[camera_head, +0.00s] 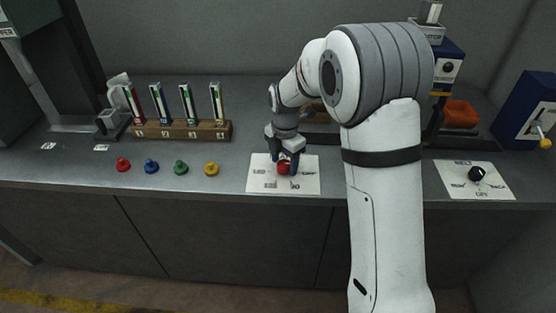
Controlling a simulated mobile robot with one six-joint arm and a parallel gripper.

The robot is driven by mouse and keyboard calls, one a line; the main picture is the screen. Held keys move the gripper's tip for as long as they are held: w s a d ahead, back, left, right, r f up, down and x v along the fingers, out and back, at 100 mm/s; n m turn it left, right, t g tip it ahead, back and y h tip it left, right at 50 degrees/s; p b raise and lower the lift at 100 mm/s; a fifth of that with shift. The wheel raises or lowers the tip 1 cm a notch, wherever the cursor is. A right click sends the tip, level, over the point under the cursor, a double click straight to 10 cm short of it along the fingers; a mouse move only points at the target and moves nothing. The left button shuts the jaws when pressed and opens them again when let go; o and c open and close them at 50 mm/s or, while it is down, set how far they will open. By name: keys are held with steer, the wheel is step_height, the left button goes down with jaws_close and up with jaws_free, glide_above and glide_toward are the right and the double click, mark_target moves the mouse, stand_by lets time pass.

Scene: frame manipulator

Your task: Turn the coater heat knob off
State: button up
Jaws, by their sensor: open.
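A red knob (284,168) sits on a white label plate (256,179) at the front of the counter, left of my arm. The plate's lettering is too small to read surely, so I cannot confirm that this is the coater heat knob. My gripper (285,164) points down at the red knob, with its open fingers on either side of it. Whether the fingers touch the knob is not clear. A second, black knob (476,173) sits on another white plate (497,191) at the right; its small lettering is also unclear.
Red (123,164), blue (151,166), green (181,167) and yellow (211,169) knobbed pieces stand in a row left of the plate. Behind them is a wooden rack (204,133) with colored strips. A blue box with a yellow-knobbed lever (545,143) stands far right. My arm hides part of the counter.

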mark_target(284, 163)
step_height(284, 163, up, 8)
steer(key=shift+f, duration=0.1)
stand_by(0.4)
stand_by(0.4)
steer(key=s+d+r+m+t, duration=0.1)
steer(key=s+d+r+m, duration=0.2)
steer(key=s+d+m, duration=0.3)
steer(key=s+d+r+m, duration=0.3)
steer(key=s+m, duration=0.4)
steer(key=m, duration=0.1)
steer(key=s+d+m, duration=0.2)
steer(key=s+m, duration=0.4)
steer(key=s+d+f+m+t, duration=0.1)
steer(key=s+d+m, duration=0.2)
steer(key=s+m, duration=0.3)
steer(key=shift+s+d+f+m+t, duration=0.3)
steer(key=shift+s+m, duration=0.1)
steer(key=shift+s, duration=0.2)
